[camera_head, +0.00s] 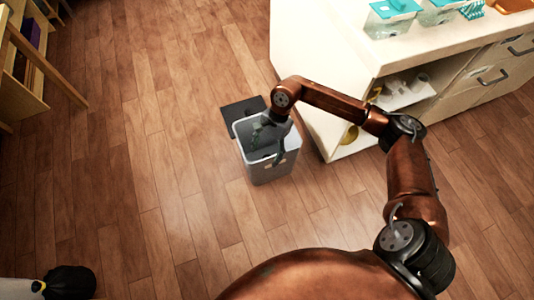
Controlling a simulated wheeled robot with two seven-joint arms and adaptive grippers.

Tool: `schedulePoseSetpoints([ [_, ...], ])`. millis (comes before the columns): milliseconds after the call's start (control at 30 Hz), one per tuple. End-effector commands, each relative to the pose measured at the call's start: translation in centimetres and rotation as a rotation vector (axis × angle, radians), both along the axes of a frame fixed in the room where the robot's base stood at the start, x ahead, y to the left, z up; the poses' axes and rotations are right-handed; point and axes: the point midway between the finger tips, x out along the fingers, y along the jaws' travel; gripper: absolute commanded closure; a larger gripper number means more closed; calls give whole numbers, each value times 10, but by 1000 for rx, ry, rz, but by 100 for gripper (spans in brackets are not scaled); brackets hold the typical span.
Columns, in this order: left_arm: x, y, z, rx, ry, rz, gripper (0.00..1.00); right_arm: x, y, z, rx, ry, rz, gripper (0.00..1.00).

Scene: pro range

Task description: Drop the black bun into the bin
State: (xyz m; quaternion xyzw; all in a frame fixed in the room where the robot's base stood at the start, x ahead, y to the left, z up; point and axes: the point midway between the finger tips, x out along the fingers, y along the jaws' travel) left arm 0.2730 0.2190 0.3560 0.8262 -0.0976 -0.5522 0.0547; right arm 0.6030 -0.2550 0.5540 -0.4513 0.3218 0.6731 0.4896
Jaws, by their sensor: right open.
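The grey bin (268,172) stands on the wooden floor with its top open. A flat black panel (238,114) shows at its far left rim; I cannot tell if it is the bin's lid. My right gripper (268,146) points down into the bin's mouth, with its fingers apart and nothing visible between them. I cannot make out the black bun; the gripper and the walls hide part of the bin's inside. My left gripper is out of view.
A white counter (325,50) with drawers and an open shelf stands right of the bin. Teal-lidded containers (395,10) sit on it. A wooden rack (25,55) is at upper left, and a dark rounded object (70,282) at lower left. The floor left of the bin is clear.

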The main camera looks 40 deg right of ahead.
Motion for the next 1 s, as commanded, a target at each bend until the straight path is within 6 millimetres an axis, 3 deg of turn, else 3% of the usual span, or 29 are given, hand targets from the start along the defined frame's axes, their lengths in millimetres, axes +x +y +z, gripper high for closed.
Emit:
schedulePoseSetpoints([
  [200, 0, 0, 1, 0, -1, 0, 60, -11, 21, 29, -3, -11, 233, 38],
  [400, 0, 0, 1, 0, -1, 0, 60, -20, 30, 43, -5, -12, 363, 38],
  [1000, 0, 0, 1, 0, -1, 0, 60, -23, 32, 46, -3, -12, 393, 38],
])
